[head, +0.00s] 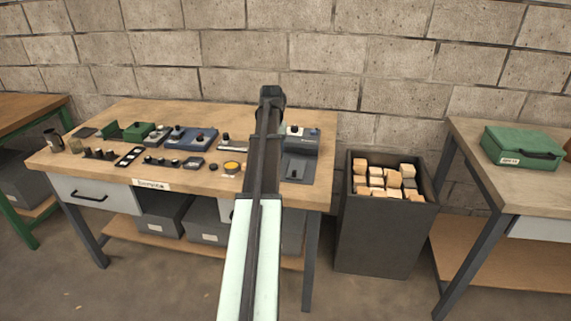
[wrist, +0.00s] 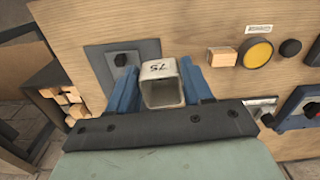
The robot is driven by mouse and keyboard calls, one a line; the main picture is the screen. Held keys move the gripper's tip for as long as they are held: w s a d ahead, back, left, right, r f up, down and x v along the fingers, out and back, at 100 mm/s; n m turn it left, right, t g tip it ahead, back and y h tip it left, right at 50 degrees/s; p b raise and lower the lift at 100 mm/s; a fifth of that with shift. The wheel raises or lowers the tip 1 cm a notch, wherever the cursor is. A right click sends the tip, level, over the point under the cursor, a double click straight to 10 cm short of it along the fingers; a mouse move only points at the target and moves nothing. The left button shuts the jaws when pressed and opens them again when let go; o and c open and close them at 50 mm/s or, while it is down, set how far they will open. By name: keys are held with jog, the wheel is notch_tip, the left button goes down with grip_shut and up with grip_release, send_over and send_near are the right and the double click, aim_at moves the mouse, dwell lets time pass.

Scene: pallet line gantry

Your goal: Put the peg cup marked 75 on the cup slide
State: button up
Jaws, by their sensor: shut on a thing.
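In the wrist view, my gripper (wrist: 157,78) is shut on a pale, square, hollow peg cup (wrist: 161,92). The cup sits between the two blue fingers. Its rim side bears the mark 75, upside down in this view. A dark grey plate (wrist: 98,65) with a small upright piece lies on the bench beyond the left finger. It looks like the cup slide, but I cannot be sure. In the head view the same plate (head: 302,172) lies at the bench's right end. My arm hides the gripper and cup there.
A wooden block (wrist: 222,56), a yellow disc (wrist: 257,53) and a black knob (wrist: 290,47) lie right of the cup. Several fixtures, such as a blue one (head: 200,138), cover the bench's left half. A dark bin (head: 378,235) of wooden blocks stands right of the bench.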

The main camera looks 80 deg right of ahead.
jog(key=s+d, duration=0.3)
jog(key=s, duration=0.2)
jog(key=m, duration=0.1)
send_near(297, 167)
jog(key=shift+f, duration=3.05)
jog(key=o, duration=1)
jog(key=shift+f, duration=0.1)
notch_tip(297, 167, up, 12)
jog(key=shift+r, duration=0.15)
